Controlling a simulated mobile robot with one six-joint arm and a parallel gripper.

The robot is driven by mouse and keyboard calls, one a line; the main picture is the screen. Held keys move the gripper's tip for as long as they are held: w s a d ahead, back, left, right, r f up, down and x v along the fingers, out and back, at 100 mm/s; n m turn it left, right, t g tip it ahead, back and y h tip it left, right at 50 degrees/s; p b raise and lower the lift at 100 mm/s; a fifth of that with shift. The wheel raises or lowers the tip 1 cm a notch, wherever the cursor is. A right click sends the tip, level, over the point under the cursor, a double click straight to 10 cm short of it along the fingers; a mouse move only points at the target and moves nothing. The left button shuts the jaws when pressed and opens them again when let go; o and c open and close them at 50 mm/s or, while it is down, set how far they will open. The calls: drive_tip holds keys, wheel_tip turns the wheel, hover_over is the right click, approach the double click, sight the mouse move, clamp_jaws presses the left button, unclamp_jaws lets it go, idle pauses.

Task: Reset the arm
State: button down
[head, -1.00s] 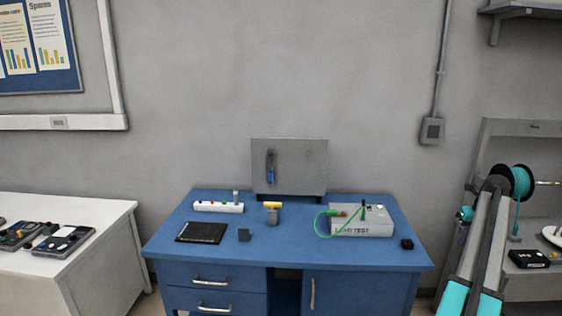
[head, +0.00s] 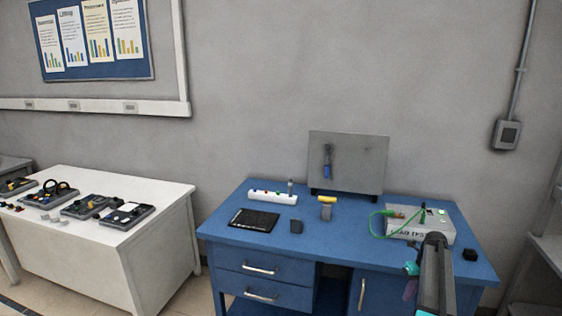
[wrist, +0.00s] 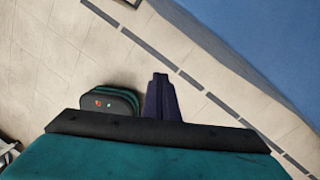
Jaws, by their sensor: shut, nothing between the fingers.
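My arm rises at the lower right of the head view, in front of the blue bench's right end. My gripper (head: 410,290) shows there as a small dark purple shape below a teal part, partly hidden by the arm. In the wrist view my gripper (wrist: 160,78) points up the picture with its dark fingers together and nothing between them. Pale tiled floor lies behind it, clear of the fingertips. Teal and black parts fill the bottom of that view.
The blue bench (head: 225,230) carries a grey load-test box (head: 432,230) with a green cable, a white power strip (head: 272,197), a black tray (head: 254,218) and a yellow-topped tool (head: 327,200). A white table (head: 165,192) with several devices stands left. Floor shows between them.

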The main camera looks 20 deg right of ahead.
drive_tip(key=a+f+n+g+b, duration=0.1)
drive_tip(key=a+f+n, duration=0.1)
drive_tip(key=a+f, duration=0.75)
drive_tip(key=a+f+n+g+b, duration=0.15)
drive_tip(key=a+f, duration=0.45)
drive_tip(key=a, duration=0.6)
drive_tip(key=s+a+f+n+g+b, duration=0.1)
drive_tip(key=s+a+f+n, duration=0.3)
drive_tip(key=a, duration=0.4)
drive_tip(key=s+a+f+n+g+b, duration=0.1)
drive_tip(key=s+a+f+n, duration=0.1)
drive_tip(key=s+a+f, duration=0.4)
drive_tip(key=s+a+f+n+g+b, duration=0.2)
drive_tip(key=s+a+f+n, duration=0.6)
drive_tip(key=s+a, duration=0.3)
drive_tip(key=s+a+f+n+h, duration=0.1)
drive_tip(key=s+a+n, duration=0.3)
drive_tip(key=s+n, duration=0.9)
drive_tip(key=n+h, duration=0.1)
drive_tip(key=n, duration=0.5)
drive_tip(key=shift+s+f+b, duration=0.15)
drive_tip(key=shift+s+b, duration=0.15)
drive_tip(key=shift+s, duration=0.05)
